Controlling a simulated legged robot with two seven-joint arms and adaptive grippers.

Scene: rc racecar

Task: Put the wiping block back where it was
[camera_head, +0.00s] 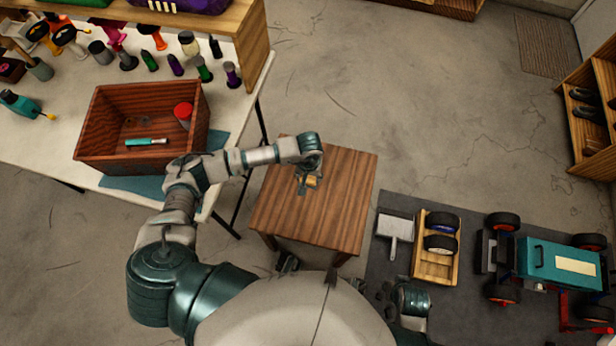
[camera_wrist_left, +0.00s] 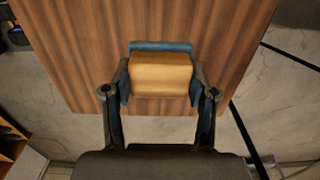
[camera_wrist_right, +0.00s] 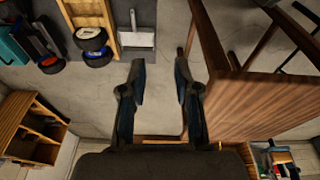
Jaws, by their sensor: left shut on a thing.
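The wiping block (camera_wrist_left: 160,74) is a tan wooden block with a blue layer along one side. My left gripper (camera_wrist_left: 160,85) is shut on it, one finger at each end, and the block also shows small in the head view (camera_head: 312,181). It is over the small brown wooden table (camera_head: 335,215), toward the table's far part. I cannot tell whether the block touches the tabletop. My right gripper (camera_wrist_right: 161,80) is open and empty in the right wrist view, its fingers apart, beside the table.
A wooden box (camera_head: 95,135) with a red-capped item and a teal tool stands on the white table (camera_head: 40,150). Several bottles stand behind it. To the right, a grey mat (camera_head: 390,265) holds a dustpan-like tool (camera_head: 395,228), a wheel tray (camera_head: 430,265) and a teal racecar (camera_head: 545,262).

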